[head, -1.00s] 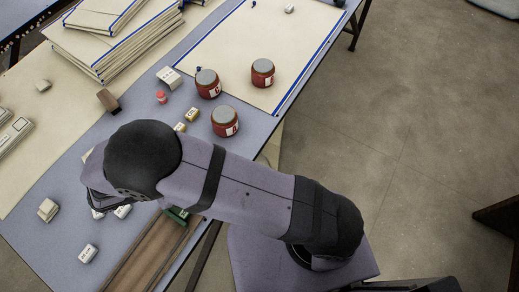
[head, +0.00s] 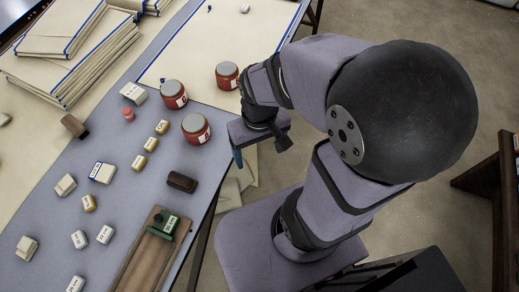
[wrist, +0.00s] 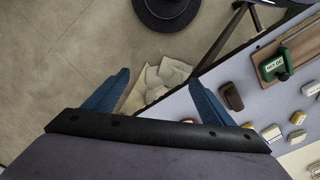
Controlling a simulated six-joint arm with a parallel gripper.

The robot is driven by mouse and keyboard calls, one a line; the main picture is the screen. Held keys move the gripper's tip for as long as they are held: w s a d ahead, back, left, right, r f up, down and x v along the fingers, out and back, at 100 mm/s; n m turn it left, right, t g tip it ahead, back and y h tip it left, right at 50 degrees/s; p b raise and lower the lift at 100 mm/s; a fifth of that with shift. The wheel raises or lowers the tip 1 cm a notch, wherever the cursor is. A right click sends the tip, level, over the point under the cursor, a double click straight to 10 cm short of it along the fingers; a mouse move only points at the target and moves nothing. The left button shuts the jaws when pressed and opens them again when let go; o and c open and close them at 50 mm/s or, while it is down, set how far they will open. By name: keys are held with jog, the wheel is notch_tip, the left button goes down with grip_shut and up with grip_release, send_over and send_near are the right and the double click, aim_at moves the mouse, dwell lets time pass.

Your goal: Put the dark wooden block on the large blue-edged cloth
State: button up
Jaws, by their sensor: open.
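A dark brown block with rounded ends (head: 181,181) lies on the grey-blue table near its right edge; it also shows in the wrist view (wrist: 232,97), right of my gripper. Another brown block (head: 74,126) with a dark end lies farther left, so which is the named block is not certain. The large blue-edged cloth (head: 225,42) lies flat at the far end of the table. My gripper (head: 240,150) hangs at the table's right edge, apart from both blocks. Its two blue fingers are spread and empty in the wrist view (wrist: 158,80).
Red jars (head: 196,129) stand between the dark block and the cloth, one on the cloth's edge. Small labelled boxes (head: 103,172) are scattered leftward. A wooden tray (head: 150,255) holds a green item. Folded cloths (head: 70,55) are stacked at the far left.

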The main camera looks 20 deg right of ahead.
jog(key=c, duration=0.8)
